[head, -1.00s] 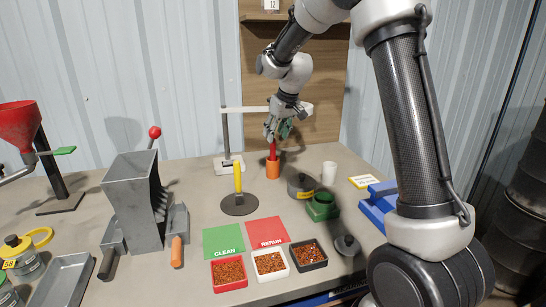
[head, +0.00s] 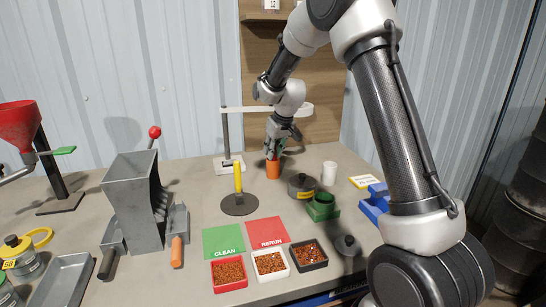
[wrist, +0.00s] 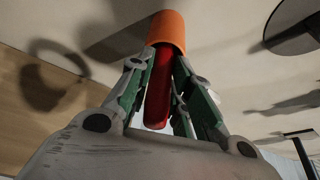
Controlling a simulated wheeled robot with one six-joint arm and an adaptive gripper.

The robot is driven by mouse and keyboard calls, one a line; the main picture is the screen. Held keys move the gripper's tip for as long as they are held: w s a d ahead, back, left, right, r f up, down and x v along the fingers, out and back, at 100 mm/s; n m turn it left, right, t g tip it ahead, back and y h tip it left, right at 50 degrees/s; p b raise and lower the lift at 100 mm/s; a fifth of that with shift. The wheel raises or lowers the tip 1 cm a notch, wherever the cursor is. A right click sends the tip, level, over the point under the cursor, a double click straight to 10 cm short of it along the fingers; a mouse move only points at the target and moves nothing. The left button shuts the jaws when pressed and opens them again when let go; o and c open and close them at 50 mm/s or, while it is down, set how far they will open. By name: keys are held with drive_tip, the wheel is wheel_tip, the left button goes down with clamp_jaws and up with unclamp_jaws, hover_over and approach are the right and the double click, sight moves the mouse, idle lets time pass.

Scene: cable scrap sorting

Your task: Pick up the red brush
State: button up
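The red brush (wrist: 158,92) stands handle-up in an orange cup (head: 273,169) on the table. In the wrist view the cup (wrist: 167,30) is at the top, and the brush handle points out of it toward my palm. My gripper (head: 275,152) is low over the cup. In the wrist view the fingers of my gripper (wrist: 163,60) lie on both sides of the handle, with their tips close against it near the cup's rim. The fingers appear shut on the handle. The brush's lower part is hidden in the cup, and my gripper hides most of its handle in the head view.
A yellow-handled tool on a dark disc (head: 239,204), a dark round tin (head: 301,187) and a white cup (head: 329,172) stand nearby. Scrap trays and the CLEAN (head: 223,241) and RERUN (head: 267,232) mats lie in front.

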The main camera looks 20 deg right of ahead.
clamp_jaws()
